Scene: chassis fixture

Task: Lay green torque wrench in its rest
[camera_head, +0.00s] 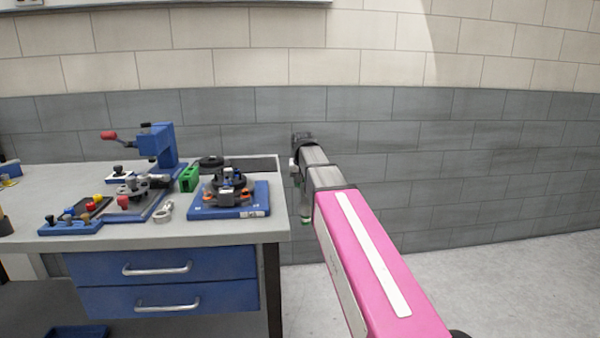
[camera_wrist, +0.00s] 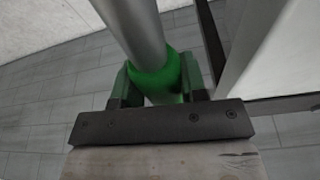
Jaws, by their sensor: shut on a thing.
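The green torque wrench (camera_wrist: 152,75) is a grey metal shaft with a green grip band in the wrist view. My gripper (camera_wrist: 160,84) is shut on that green part, with a finger on each side. In the head view my arm reaches out beyond the right edge of the bench, and the wrench (camera_head: 305,219) shows as a small green end hanging below my gripper. Most of it is hidden there. A small green block (camera_head: 190,178) stands on the bench to the left; I cannot tell whether it is the rest.
The bench top (camera_head: 220,232) carries a blue fixture with a dark round part (camera_head: 228,197), a blue press with a red handle (camera_head: 163,145), a metal clamp (camera_head: 164,211) and a blue tray of small parts (camera_head: 70,227). Blue drawers (camera_head: 160,270) sit below. Open floor lies right.

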